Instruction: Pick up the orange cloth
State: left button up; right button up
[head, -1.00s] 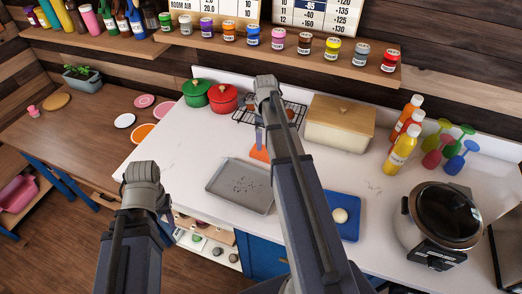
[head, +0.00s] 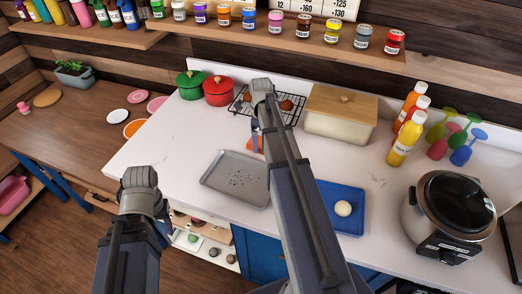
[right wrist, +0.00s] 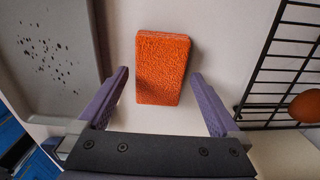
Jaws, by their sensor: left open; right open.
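The orange cloth (right wrist: 163,70) looks like a thick, rough-textured rectangular block. It lies flat on the white counter, between the grey tray and the wire rack. In the head view the cloth (head: 256,146) is mostly hidden by my right gripper (head: 256,132). In the right wrist view my right gripper (right wrist: 160,92) is open, its purple fingers on either side of the cloth's near end, with gaps to both. My left gripper (head: 163,212) is to the left, past the counter's front edge, largely hidden behind its own arm. It is away from the cloth.
The grey speckled tray (head: 212,187) is left of and nearer than the cloth. A black wire rack (head: 240,107) with brown items is just behind. Red (head: 219,92) and green pots (head: 188,86), a cream bin (head: 335,122) and a blue board (head: 350,222) stand around. Counter left of the tray is clear.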

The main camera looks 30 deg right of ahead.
aim_at(261, 142)
jog(key=shift+f, duration=0.5)
pick_arm(q)
jog(key=shift+f, duration=0.35)
pick_arm(e)
jog(key=shift+r, duration=0.1)
jog(key=shift+c, duration=0.2)
jog(key=c, duration=1.1)
jog(key=shift+c, duration=0.2)
jog(key=shift+r, duration=0.1)
pick_arm(q)
notch_tip(261, 142, up, 10)
jog(key=p, duration=1)
pick_arm(e)
notch_tip(261, 142, up, 10)
